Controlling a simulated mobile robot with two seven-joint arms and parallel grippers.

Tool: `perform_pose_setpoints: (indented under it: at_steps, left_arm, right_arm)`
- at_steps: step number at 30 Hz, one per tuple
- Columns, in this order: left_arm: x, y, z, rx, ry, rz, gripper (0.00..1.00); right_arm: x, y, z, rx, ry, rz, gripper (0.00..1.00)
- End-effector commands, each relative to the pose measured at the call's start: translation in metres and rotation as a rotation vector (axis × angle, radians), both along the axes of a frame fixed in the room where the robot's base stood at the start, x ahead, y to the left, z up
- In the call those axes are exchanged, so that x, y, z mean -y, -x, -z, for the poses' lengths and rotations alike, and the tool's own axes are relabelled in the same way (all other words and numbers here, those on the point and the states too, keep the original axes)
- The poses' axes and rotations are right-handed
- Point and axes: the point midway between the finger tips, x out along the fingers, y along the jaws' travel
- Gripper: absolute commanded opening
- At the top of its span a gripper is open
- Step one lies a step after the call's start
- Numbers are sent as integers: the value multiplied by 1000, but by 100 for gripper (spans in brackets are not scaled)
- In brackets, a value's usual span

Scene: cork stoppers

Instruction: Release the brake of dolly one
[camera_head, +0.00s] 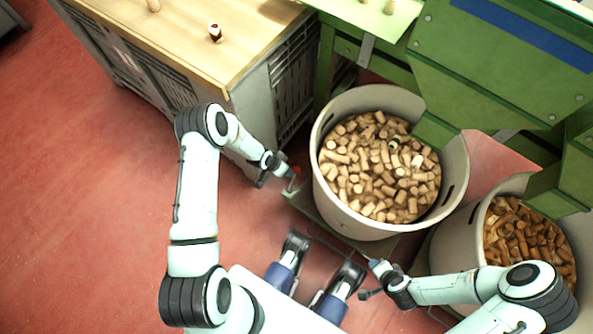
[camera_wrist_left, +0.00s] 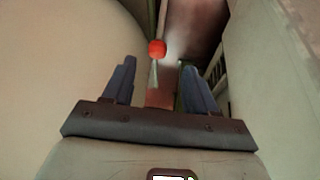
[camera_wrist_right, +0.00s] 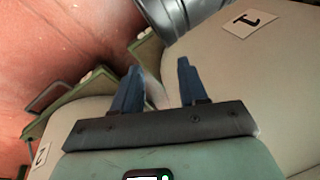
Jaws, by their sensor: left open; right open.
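A round pale bin (camera_head: 322,185) full of corks stands on a green dolly (camera_head: 300,204) at the centre of the head view. A bin wall marked "1" (camera_wrist_right: 240,22) shows in the right wrist view. A red knob (camera_wrist_left: 157,48) on a thin lever stands beside the bin. My left gripper (camera_head: 284,176) is open close to this knob. In the left wrist view the knob shows ahead, between the two fingers (camera_wrist_left: 157,66). My right gripper (camera_head: 369,279) is open and empty, low in front of the bins. Its fingers (camera_wrist_right: 161,68) hold nothing.
A second bin (camera_head: 455,243) with darker corks stands at the right; a label "2" (camera_wrist_right: 41,154) shows in the right wrist view. A wooden-topped cabinet (camera_head: 245,50) is close behind my left gripper. Green machinery (camera_head: 490,75) stands behind the bins. Red floor at the left is clear.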

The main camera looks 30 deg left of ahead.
Motion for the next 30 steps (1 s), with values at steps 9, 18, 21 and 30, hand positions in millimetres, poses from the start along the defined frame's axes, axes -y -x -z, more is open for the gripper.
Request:
perform_pose_setpoints:
  at_steps: [9,18,21,30]
  left_arm:
    - [11,-19,56,-4,3,0,57]
    - [20,-38,105,-3,2,-2,57]
    - [22,-42,113,-2,2,-2,57]
    - [23,-44,118,-2,2,-2,57]
  right_arm:
    - [10,13,34,-54,12,15,43]
    - [16,54,67,-193,5,24,43]
    - [17,63,72,-222,3,27,43]
    - [18,70,74,-243,2,28,43]
